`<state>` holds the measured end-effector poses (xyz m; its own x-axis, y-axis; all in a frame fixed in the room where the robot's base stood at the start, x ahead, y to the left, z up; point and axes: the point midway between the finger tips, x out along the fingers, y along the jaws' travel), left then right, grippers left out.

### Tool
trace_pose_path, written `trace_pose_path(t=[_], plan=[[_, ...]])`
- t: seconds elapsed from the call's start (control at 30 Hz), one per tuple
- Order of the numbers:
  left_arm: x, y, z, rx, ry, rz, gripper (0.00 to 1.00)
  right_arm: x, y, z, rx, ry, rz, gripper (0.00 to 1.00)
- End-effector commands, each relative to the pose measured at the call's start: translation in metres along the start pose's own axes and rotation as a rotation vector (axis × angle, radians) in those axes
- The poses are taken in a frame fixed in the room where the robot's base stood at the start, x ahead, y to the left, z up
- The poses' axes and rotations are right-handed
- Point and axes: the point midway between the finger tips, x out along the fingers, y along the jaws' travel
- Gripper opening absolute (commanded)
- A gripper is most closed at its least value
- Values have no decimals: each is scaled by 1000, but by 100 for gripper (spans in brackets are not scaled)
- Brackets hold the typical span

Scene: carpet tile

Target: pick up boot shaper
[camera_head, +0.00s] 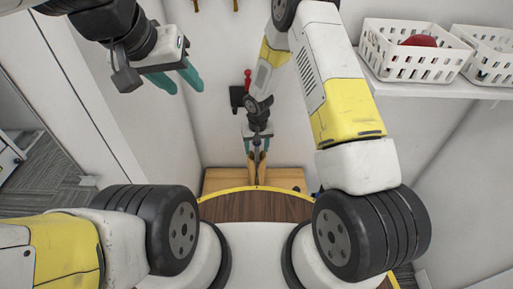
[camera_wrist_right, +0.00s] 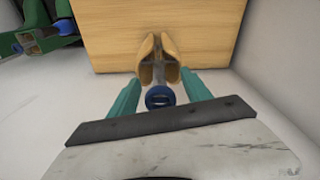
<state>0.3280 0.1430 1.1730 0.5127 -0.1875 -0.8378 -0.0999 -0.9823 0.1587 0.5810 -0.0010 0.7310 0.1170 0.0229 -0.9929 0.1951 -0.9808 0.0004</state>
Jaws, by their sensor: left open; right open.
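The boot shaper (camera_wrist_right: 145,70) has two light-brown wooden halves, a grey middle and a round blue end. In the right wrist view it lies between the teal fingers of my right gripper (camera_wrist_right: 161,82), its blue end toward the palm. The fingers stand apart on either side, and I see no clear contact. In the head view the boot shaper (camera_head: 252,168) shows small at the end of my right gripper (camera_head: 257,143). My left gripper (camera_head: 181,80) is open and empty at upper left, far from it.
A light wooden box or board (camera_wrist_right: 200,35) lies just beyond the boot shaper. A green object with a blue part (camera_wrist_right: 50,35) is at upper left in the wrist view. White walls stand close by. A shelf (camera_head: 440,88) at right carries white baskets (camera_head: 405,65).

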Motion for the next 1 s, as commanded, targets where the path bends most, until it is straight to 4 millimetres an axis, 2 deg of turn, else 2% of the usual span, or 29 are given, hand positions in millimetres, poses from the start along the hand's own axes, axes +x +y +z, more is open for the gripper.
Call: trace_pose_path(t=[0.2,0.27,0.5,1.0], plan=[[0,0,0,0,0,0,42,1,0,0,0,1,0,57],[0,0,0,0,0,0,42,1,0,0,0,1,0,47],[0,0,0,0,0,0,42,1,0,0,0,1,0,0],[0,0,0,0,0,0,42,0,0,-1,0,2,0,0]])
